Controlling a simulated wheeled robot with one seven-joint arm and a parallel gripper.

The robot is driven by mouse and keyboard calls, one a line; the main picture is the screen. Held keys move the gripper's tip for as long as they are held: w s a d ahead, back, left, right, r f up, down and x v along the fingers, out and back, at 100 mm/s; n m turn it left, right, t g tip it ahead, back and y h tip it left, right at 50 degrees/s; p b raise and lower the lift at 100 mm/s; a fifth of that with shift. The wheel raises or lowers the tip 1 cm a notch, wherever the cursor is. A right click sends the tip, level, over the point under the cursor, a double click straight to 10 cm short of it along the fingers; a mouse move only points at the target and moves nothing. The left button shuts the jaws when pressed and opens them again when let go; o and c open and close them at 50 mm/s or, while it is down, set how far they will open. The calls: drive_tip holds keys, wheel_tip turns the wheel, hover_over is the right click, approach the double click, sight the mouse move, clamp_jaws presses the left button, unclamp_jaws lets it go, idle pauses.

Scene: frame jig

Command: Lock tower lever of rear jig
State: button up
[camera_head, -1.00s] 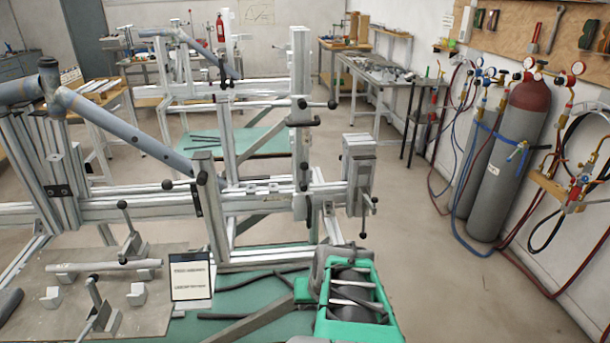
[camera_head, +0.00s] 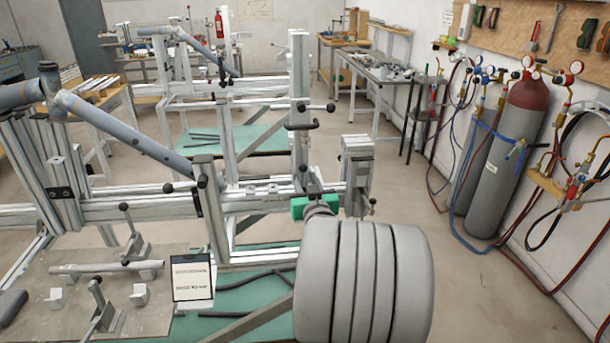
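Two grey aluminium frame jigs stand one behind the other. The near jig (camera_head: 130,207) holds a blue-grey tube frame (camera_head: 125,135). Its upright tower (camera_head: 299,75) has a black-knobbed lever (camera_head: 319,107) reaching right, and a dark clamp piece below it. My gripper (camera_head: 312,185), with a green body, is at the foot of the near jig's tower. My grey arm hides much of it, so its fingers and any contact are unclear.
A grey plate (camera_head: 90,290) with small clamps and a small sign (camera_head: 192,279) are at lower left. Gas cylinders (camera_head: 500,160) and hoses line the right wall. A metal bench (camera_head: 375,72) stands at the back right. Floor is open between the jigs and cylinders.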

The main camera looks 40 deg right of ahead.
drive_tip(key=shift+w+d, duration=0.3)
drive_tip(key=shift+w, duration=0.25)
drive_tip(key=shift+c, duration=0.4)
clamp_jaws()
drive_tip(key=shift+r, duration=0.3)
idle(0.3)
